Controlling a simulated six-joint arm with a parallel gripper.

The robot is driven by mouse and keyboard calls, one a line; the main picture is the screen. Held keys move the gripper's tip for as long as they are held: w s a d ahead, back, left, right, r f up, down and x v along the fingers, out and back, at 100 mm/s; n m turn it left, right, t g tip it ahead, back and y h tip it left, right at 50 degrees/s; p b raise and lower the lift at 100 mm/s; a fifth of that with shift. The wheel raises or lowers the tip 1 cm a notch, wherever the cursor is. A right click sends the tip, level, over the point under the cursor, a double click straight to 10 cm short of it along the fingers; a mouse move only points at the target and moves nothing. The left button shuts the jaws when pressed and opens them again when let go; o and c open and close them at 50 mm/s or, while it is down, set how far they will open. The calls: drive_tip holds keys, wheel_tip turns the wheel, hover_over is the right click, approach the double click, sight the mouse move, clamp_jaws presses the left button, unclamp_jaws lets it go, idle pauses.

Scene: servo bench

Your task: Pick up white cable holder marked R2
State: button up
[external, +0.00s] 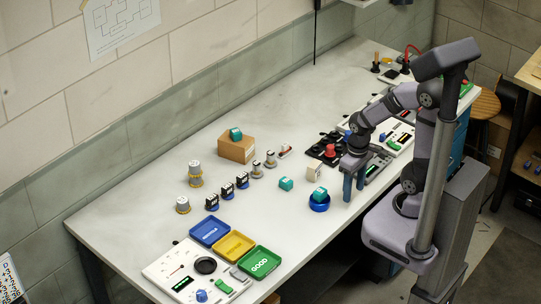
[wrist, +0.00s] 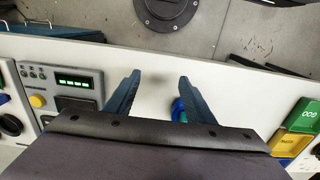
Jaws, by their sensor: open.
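My gripper (external: 353,190) is open and empty, pointing down near the front edge of the bench, right of the blue bowl. In the wrist view its two blue fingers (wrist: 159,78) are spread over bare white bench top. A small whitish upright block (external: 314,172) stands left of my gripper, behind the blue bowl (external: 319,205). It may be the white cable holder, but no R2 mark is legible. A teal piece (external: 320,194) sits in the bowl, and another teal piece (external: 286,184) lies on the bench. The bowl is partly hidden behind a finger in the wrist view (wrist: 178,110).
A cardboard box (external: 237,149) with a teal piece on top stands at the back. Blue, yellow and green trays (external: 260,262) lie at front left. A black tray (external: 324,149) and a grey device (external: 376,166) are close to my arm.

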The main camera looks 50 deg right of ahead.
drive_tip(key=shift+c, duration=0.9)
